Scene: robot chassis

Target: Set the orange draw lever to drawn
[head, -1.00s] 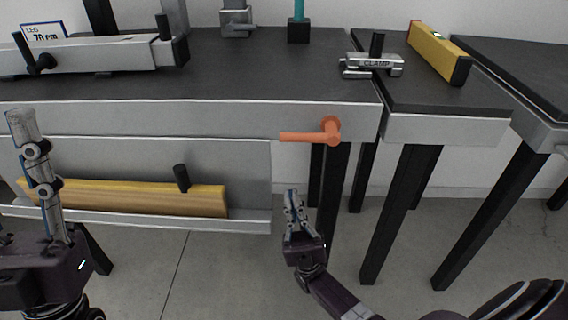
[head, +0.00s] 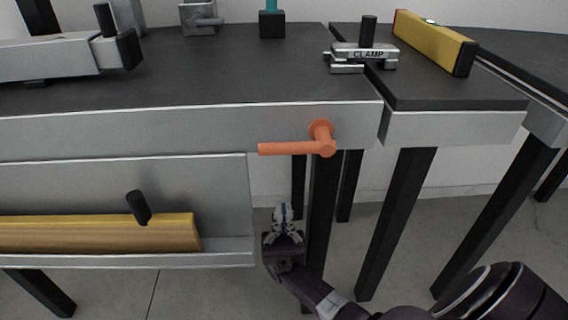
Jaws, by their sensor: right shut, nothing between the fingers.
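The orange draw lever (head: 298,148) is mounted on the grey front edge of the table, near its right corner. Its handle points left and lies about level, with the round pivot at its right end. My right gripper (head: 283,207) is below the lever handle, fingers pointing up, shut and empty. In the picture there is a clear gap between its fingertips and the handle. My left gripper is out of view.
A clamp (head: 362,57) sits across the gap between tables, beside a yellow level (head: 434,42). A lower shelf (head: 120,262) holds a yellow wooden bar (head: 90,233) at left. Black table legs (head: 321,220) stand behind my right gripper.

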